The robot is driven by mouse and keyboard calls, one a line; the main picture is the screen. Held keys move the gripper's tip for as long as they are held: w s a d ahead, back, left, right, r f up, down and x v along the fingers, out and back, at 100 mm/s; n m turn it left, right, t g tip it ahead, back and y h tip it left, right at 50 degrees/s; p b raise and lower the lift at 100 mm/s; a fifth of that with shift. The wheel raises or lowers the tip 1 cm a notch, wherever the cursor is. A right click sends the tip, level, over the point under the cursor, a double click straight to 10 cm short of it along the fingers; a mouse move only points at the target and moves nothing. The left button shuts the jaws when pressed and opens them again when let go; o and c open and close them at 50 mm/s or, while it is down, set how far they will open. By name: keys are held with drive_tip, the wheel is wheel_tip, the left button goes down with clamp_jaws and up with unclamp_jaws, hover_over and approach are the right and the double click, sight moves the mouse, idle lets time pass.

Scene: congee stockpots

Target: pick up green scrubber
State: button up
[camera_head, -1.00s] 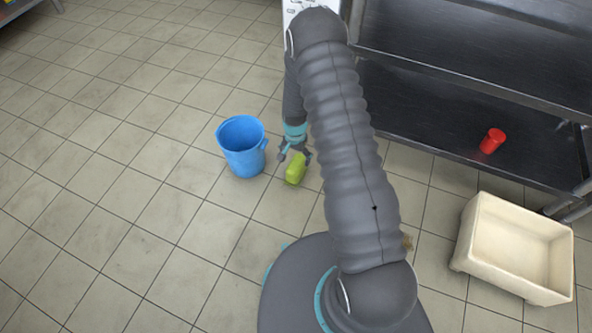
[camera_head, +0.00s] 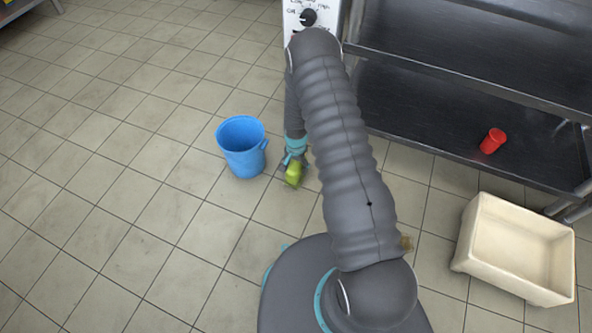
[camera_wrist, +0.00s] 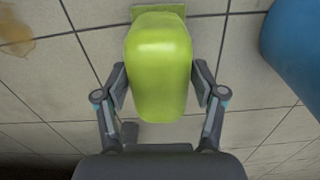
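The green scrubber (camera_head: 293,175) is on or just above the tiled floor, to the right of the blue bucket; its upper part is partly covered by my gripper (camera_head: 294,160) in the head view. In the wrist view, the scrubber (camera_wrist: 160,65) is a rounded yellow-green block with a flat green piece at its far end. My gripper (camera_wrist: 160,85) has one finger on each side of it, and both pads appear to press against its sides. I cannot tell whether it is clear of the floor.
The blue bucket (camera_head: 242,148) stands close on the left and shows at the wrist view's upper right (camera_wrist: 296,40). A dark metal shelf (camera_head: 440,115) holds a red cup (camera_head: 492,141). A cream tub (camera_head: 465,245) sits at right. Floor at left is open.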

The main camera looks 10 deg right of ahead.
drive_tip(key=c, duration=0.7)
drive_tip(key=shift+r, duration=0.4)
drive_tip(key=r, duration=0.3)
drive_tip(key=shift+d+r, duration=0.2)
drive_tip(key=shift+r, duration=0.2)
drive_tip(key=d+r, duration=0.6)
drive_tip(key=d, duration=0.5)
drive_tip(key=shift+s+d+r+p, duration=0.15)
drive_tip(key=shift+s+r+p, duration=0.05)
drive_tip(key=shift+s+p, duration=0.2)
